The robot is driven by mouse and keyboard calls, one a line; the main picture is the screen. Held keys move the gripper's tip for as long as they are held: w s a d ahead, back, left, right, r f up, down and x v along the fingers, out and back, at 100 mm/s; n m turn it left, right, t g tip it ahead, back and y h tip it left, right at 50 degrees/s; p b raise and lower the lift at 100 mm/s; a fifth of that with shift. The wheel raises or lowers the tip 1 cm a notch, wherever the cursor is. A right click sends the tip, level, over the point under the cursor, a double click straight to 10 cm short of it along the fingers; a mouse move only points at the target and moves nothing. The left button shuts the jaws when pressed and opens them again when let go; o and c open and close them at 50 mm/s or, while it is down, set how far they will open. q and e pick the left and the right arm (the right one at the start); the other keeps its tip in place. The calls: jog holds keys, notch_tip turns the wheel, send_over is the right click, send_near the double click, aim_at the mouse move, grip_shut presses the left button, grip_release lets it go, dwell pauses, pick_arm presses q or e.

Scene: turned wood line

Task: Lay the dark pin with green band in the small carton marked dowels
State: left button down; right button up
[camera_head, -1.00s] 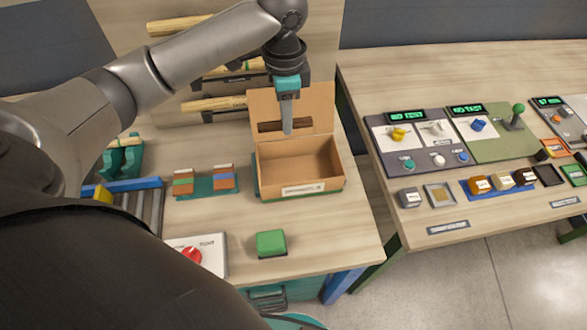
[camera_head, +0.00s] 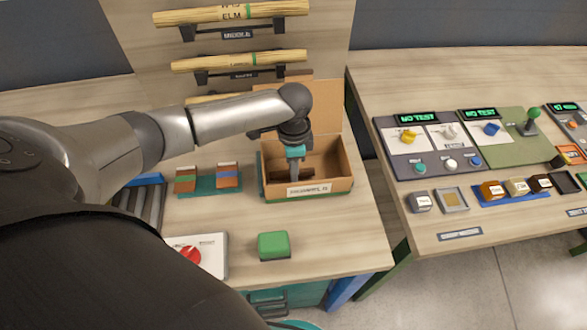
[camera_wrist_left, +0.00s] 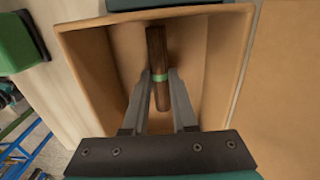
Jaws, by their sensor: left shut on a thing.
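The dark pin with a green band (camera_wrist_left: 158,55) is between the fingers of my left gripper (camera_wrist_left: 160,78) in the left wrist view. The fingers are shut on it near the green band. In the head view my left gripper (camera_head: 295,178) is down inside the open carton (camera_head: 335,189), and the dark pin (camera_head: 280,174) lies level low in it. Whether the pin touches the carton floor I cannot tell. The carton's front label (camera_head: 309,190) is too blurred to read. Its lid (camera_head: 332,105) stands open at the back. My right gripper is not in view.
A green block (camera_head: 273,245) and a red-button box (camera_head: 195,254) stand in front of the carton. Banded samples (camera_head: 207,180) lie to its left. A rack with light rods (camera_head: 240,61) rises behind. A second bench (camera_head: 450,225) with test panels is at the right.

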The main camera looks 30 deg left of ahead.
pick_arm(q)
jog(key=shift+f, duration=0.15)
jog(key=c, duration=1.2)
grip_release()
jog(key=shift+f, duration=0.1)
jog(key=o, duration=0.5)
notch_tip(320, 180, up, 12)
jog(key=p, duration=0.2)
jog(key=shift+r, duration=0.2)
